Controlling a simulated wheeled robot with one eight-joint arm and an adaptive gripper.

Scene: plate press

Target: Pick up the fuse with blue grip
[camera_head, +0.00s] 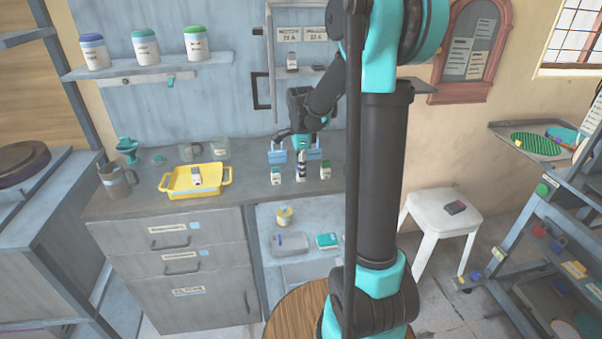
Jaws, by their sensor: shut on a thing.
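Small white fuse-like blocks stand in a row on the grey counter. The left one (276,176) has a teal-green top and the right one (325,170) a green top. The middle fuse (301,174) is directly under my gripper (301,156), which points down and is shut on it. The fingers cover its top, so I cannot tell its grip colour. It looks upright; whether it still touches the counter is unclear. Another fuse-like block (196,178) is in the yellow tray (178,193) at left.
Light blue holders (277,154) stand just behind the row. A mug (117,182) and teal items (128,150) are on the left of the counter. Jars (145,47) stand on the shelf (150,73) above. A white stool (440,212) is at right.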

